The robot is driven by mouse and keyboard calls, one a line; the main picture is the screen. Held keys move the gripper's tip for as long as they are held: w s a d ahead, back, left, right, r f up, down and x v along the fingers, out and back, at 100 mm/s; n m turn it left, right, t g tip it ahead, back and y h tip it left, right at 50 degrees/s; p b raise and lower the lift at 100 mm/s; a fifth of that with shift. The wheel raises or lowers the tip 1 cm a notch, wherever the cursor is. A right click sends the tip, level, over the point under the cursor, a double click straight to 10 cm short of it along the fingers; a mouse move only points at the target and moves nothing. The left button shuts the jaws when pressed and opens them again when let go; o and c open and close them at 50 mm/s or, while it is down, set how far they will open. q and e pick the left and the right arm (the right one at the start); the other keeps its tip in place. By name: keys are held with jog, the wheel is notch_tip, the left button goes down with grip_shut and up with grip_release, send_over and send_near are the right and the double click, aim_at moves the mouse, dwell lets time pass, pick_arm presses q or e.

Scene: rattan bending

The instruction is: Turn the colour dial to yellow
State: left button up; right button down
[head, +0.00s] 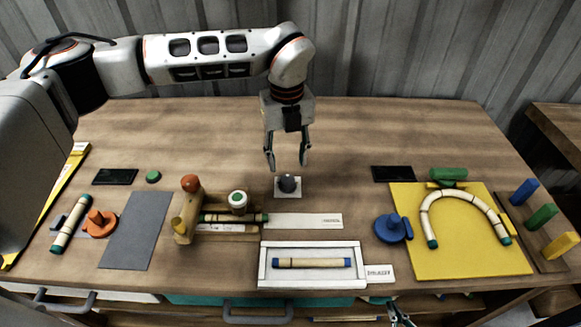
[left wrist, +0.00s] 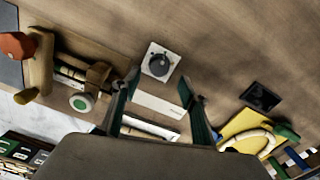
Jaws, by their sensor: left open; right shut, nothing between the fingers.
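The dial is a dark grey round knob (head: 288,184) on a small white square plate (head: 280,194) in the middle of the table. The knob also shows in the left wrist view (left wrist: 159,65). No colour marks can be made out on it. My left gripper (head: 287,165) points down with its fingers apart above and just behind the dial, not touching it. In the left wrist view the open fingers (left wrist: 160,84) show with nothing between them. My right gripper (head: 400,316) shows only as a small tip at the bottom edge, below the table's front edge.
A wooden clamp block (head: 188,228) with a rattan piece stands left of the dial. A white tray (head: 265,270) holding a rattan stick lies in front. A yellow board (head: 460,255) with a bent rattan arch and a blue knob (head: 390,229) are to the right. The table behind is clear.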

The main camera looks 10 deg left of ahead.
aim_at(288, 179)
pick_arm(q)
notch_tip(288, 179, down, 7)
jog(key=shift+s+f+p, duration=0.15)
jog(key=shift+p, duration=0.2)
jog(key=c, duration=1.1)
